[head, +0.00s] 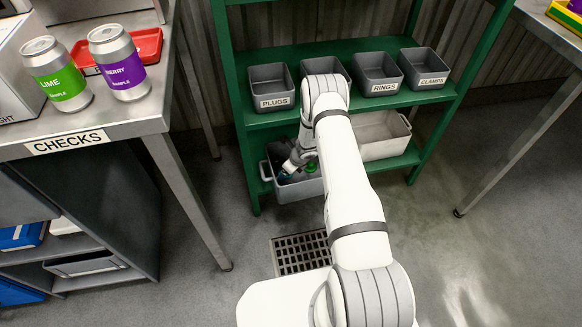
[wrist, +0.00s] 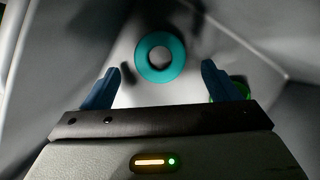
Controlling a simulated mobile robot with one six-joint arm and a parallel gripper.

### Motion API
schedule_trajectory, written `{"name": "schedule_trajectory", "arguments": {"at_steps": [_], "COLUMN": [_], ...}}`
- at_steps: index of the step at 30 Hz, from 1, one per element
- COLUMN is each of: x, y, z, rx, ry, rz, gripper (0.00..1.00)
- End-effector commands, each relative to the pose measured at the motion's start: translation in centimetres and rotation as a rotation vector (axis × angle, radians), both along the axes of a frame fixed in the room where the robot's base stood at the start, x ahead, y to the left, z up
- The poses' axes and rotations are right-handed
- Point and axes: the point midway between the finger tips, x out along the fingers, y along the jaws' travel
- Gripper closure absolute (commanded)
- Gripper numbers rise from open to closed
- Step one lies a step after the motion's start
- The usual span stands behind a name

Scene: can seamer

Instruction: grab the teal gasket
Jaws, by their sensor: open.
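The teal gasket (wrist: 141,56) is a flat ring lying on the pale floor of a grey bin, seen in the wrist view. My gripper (wrist: 158,80) is open, its two blue fingers apart, with the gasket between and just beyond the fingertips in the picture. Nothing is between the fingers' grip. In the head view my gripper (head: 287,172) reaches down into the grey bin (head: 300,190) on the low shelf. The gasket cannot be made out there.
A green item (wrist: 243,88) lies beside the right finger; it also shows in the head view (head: 311,167). Bin walls rise close around the gripper. A pale bin (head: 385,150) stands to the right, and small labelled bins (head: 271,87) stand on the green shelf above.

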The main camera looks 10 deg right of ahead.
Motion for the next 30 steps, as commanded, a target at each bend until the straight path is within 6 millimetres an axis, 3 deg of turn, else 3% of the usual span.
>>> {"name": "schedule_trajectory", "arguments": {"at_steps": [6, 16, 30], "x": [0.6, 0.7, 0.7], "y": [0.5, 0.6, 0.7], "z": [-2.0, -2.1, -2.1], "rx": [0.0, 0.0, 0.0], "ry": [0.0, 0.0, 0.0], "rz": [0.001, 0.001, 0.002], "gripper": [0.18, 0.18, 0.55]}}
